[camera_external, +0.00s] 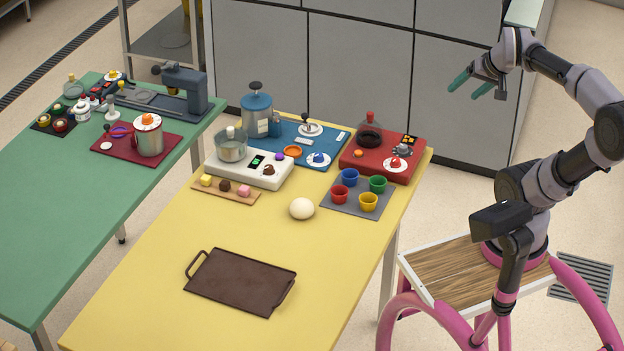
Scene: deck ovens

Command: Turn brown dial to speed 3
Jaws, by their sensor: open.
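A small brown dial (268,170) sits on the right part of a white appliance (235,177) at the back of the yellow table. The appliance carries a clear-lidded pot (231,146) and a small dark display with green marks (256,161). A purple knob (279,157) is just behind the brown dial. The dial's speed marks and setting are too small to read. My gripper (468,90), with teal fingers, is open and empty. It is raised at the upper right, well away from the dial and to its right.
A red appliance (372,171), a blue board (324,141) with a blue canister (257,114), and a grey mat (340,205) with several coloured cups surround it. A wooden board of small blocks (213,193), a pale ball (301,209) and a dark tray (240,283) lie nearer. The yellow table's front left is clear.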

